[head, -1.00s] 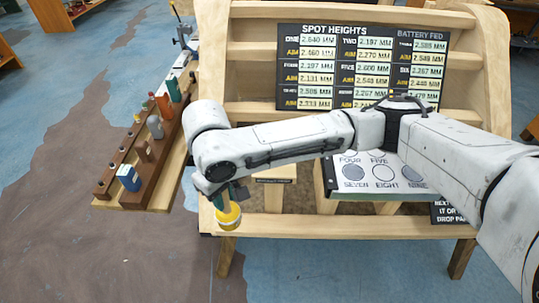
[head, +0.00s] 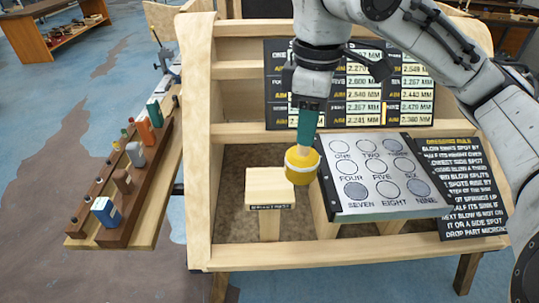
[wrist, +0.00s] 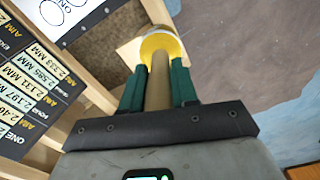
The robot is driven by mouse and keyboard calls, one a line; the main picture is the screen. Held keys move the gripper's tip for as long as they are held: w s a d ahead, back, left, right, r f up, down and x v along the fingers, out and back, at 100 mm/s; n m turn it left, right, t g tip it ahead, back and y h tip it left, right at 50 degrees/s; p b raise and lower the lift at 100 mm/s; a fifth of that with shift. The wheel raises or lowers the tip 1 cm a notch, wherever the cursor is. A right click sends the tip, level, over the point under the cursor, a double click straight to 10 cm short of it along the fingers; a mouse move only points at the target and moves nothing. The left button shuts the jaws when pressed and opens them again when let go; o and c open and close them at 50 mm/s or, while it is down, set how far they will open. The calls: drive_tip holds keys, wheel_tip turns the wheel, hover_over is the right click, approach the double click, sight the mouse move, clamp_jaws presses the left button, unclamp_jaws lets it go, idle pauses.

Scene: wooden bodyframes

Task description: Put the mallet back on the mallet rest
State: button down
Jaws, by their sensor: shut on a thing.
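The mallet has a yellow head (head: 299,172) with a pale band and a wooden handle (wrist: 158,88). My gripper (head: 306,130) points down and its green fingers are shut on the handle. In the wrist view the handle lies between the fingers of my gripper (wrist: 158,80), with the head (wrist: 172,43) beyond the tips. The mallet rest (head: 268,188) is a pale wooden block with a small dark label on its front. The mallet head shows at the rest's upper right edge. I cannot tell whether they touch.
A sloped board with circles (head: 385,180) stands close right of the mallet. A dark text panel (head: 465,185) lies farther right, and a heights chart (head: 408,85) is behind. The wooden frame's front rail (head: 350,252) runs below. A side shelf (head: 150,205) holds blocks and bottles.

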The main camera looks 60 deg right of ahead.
drive_tip(key=w+d+f, duration=0.2)
drive_tip(key=w+f, duration=0.7)
drive_tip(key=f, duration=0.2)
drive_tip(key=shift+w+d+f, duration=0.25)
drive_tip(key=shift+w+d, duration=0.1)
drive_tip(key=shift+d, duration=0.05)
drive_tip(key=c, duration=0.9)
unclamp_jaws()
drive_tip(key=shift+f, duration=0.15)
drive_tip(key=shift+o, duration=0.2)
wheel_tip(320, 180, up, 12)
drive_tip(key=shift+r, duration=0.2)
